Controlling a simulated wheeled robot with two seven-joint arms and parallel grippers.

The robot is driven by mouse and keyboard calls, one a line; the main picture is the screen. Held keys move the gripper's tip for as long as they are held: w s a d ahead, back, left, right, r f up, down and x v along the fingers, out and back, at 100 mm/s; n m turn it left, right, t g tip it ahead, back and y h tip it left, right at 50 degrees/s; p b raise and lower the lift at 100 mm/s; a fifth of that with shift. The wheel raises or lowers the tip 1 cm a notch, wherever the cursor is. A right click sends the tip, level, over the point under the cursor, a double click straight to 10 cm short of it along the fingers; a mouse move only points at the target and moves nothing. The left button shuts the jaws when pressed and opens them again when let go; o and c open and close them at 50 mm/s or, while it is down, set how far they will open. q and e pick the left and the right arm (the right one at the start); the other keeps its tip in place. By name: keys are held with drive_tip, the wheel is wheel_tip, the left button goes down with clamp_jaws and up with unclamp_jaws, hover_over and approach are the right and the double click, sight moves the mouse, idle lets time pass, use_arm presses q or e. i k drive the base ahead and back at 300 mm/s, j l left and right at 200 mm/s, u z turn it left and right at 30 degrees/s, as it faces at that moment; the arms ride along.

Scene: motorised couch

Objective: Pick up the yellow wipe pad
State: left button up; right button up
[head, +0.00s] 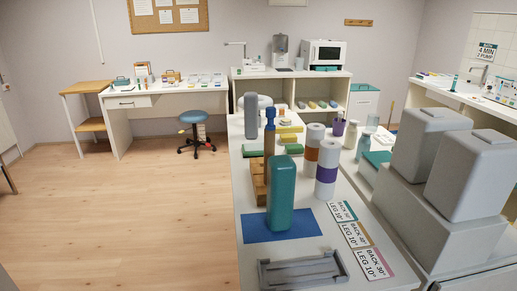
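Flat yellow pieces lie in the middle of the long white counter (245,200). An upper yellow piece (290,129) is behind a lower yellow block (288,138). They are small here, and I cannot tell for sure which is the yellow wipe pad. Green pads lie close to them, one to the left (251,150) and one in front (294,149). Neither of my grippers shows in the head view, so nothing is seen in contact with the yellow pieces.
A tall teal block (282,193) stands on a blue mat (255,228), in front of the yellow pieces. A grey tray (300,270) and label cards (367,263) are nearer. Large grey blocks (430,150) fill the right. The left floor is clear.

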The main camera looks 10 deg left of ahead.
sight(284, 140)
drive_tip(key=i+j+z, duration=0.1)
drive_tip(key=j+z, duration=0.15)
drive_tip(key=z, duration=0.15)
drive_tip(key=j+z, duration=0.85)
drive_tip(key=j, duration=2.15)
drive_tip(key=k+j, duration=0.1)
drive_tip(key=j, duration=0.95)
drive_tip(key=z, duration=0.05)
